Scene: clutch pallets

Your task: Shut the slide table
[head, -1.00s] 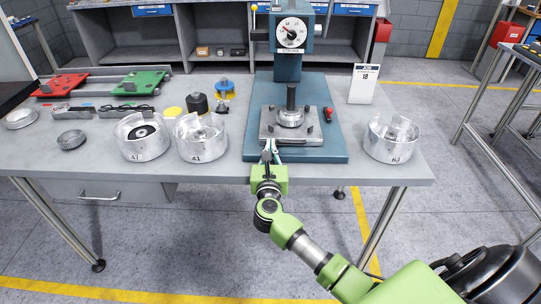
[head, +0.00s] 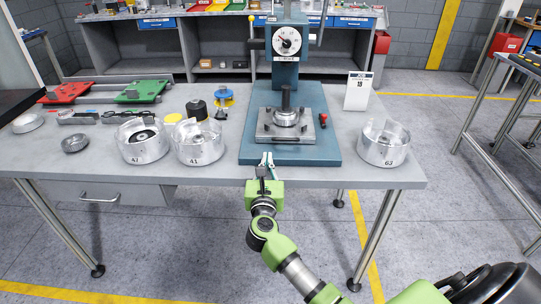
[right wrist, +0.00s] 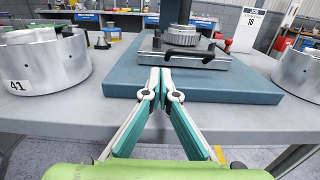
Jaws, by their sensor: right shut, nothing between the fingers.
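The slide table (head: 264,133) is a grey metal plate on the blue base (head: 315,153) of the press. It carries a round metal part (head: 286,118), which stands under the press ram (head: 286,98). My right gripper (head: 266,156) is shut and empty at the front edge of the base. Its fingertips (right wrist: 160,72) point at the slide table with a gap of bare blue base between them. My left gripper is out of view.
Open metal housings stand left (head: 197,143) and right (head: 384,144) of the press on the grey bench (head: 224,173). A white sign (head: 358,91) stands behind the right housing.

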